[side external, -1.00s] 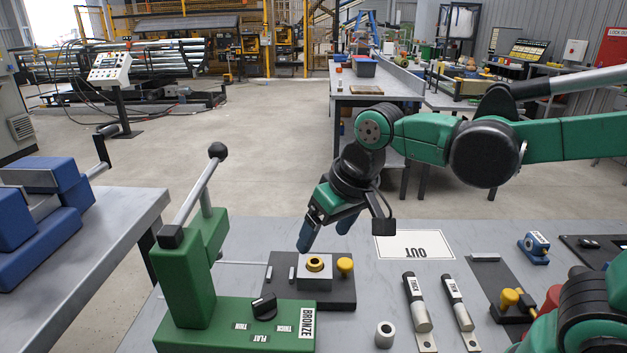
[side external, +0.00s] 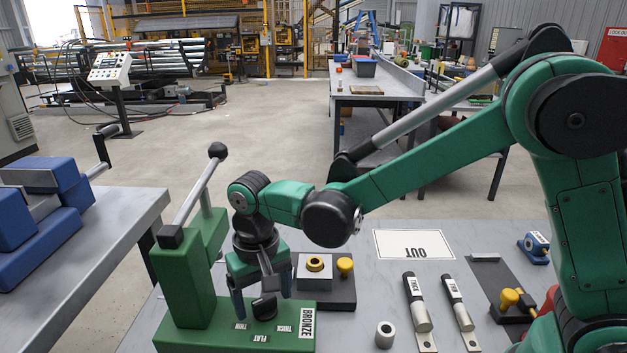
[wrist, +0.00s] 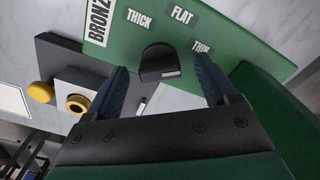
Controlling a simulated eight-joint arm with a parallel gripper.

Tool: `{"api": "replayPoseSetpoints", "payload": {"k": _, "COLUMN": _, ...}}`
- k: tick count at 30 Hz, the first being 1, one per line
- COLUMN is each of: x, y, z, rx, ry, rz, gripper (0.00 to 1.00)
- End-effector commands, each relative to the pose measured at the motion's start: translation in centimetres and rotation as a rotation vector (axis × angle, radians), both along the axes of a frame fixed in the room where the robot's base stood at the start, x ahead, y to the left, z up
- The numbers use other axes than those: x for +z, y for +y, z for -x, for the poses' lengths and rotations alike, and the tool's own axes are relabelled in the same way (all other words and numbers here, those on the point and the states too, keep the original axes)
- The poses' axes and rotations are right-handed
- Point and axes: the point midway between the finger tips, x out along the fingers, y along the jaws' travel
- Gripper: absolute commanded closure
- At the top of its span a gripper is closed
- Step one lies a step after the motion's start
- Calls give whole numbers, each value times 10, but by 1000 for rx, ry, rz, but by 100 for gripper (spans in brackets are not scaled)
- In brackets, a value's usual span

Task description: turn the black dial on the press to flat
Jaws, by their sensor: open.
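The black dial (side external: 264,307) sits on the green press base, with labels THIN (side external: 240,326), FLAT (side external: 261,338) and THICK (side external: 284,328) around it. My gripper (side external: 261,301) points down over the dial, open, with one finger on each side. In the wrist view the dial (wrist: 158,60) lies between the open fingertips, nearer the left one. No grip on it shows, and I cannot tell how far the fingertips are above the base. A small pale mark shows on the dial's near side; which label the dial points to is unclear.
The press (side external: 183,280) has a tall lever with a black ball (side external: 217,150) left of my gripper. A dark plate with a grey block and yellow knob (side external: 345,266) lies close on the right. Black-handled tools (side external: 416,302) and a grey ring (side external: 384,335) lie farther right.

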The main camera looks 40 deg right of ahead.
Motion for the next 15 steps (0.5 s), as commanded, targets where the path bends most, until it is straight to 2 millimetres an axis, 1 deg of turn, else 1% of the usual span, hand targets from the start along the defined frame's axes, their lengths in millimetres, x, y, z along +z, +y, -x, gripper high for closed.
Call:
{"api": "replayPoseSetpoints", "payload": {"k": 3, "x": -5, "y": 0, "z": 0, "rx": 0, "ry": 0, "rz": 0, "gripper": 21}}
{"api": "replayPoseSetpoints", "payload": {"k": 9, "x": -5, "y": 0, "z": 0, "rx": 0, "ry": -1, "rz": 0, "gripper": 21}}
{"api": "replayPoseSetpoints", "payload": {"k": 10, "x": -5, "y": 0, "z": 0, "rx": 0, "ry": -1, "rz": 0, "gripper": 27}}
{"api": "replayPoseSetpoints", "payload": {"k": 11, "x": -5, "y": 0, "z": 0, "rx": 0, "ry": -1, "rz": 0, "gripper": 35}}
{"api": "replayPoseSetpoints", "payload": {"k": 12, "x": -5, "y": 0, "z": 0, "rx": 0, "ry": -1, "rz": 0, "gripper": 47}}
{"api": "replayPoseSetpoints", "payload": {"k": 14, "x": -5, "y": 0, "z": 0, "rx": 0, "ry": -1, "rz": 0, "gripper": 64}}
{"api": "replayPoseSetpoints", "payload": {"k": 15, "x": -5, "y": 0, "z": 0, "rx": 0, "ry": -1, "rz": 0, "gripper": 75}}
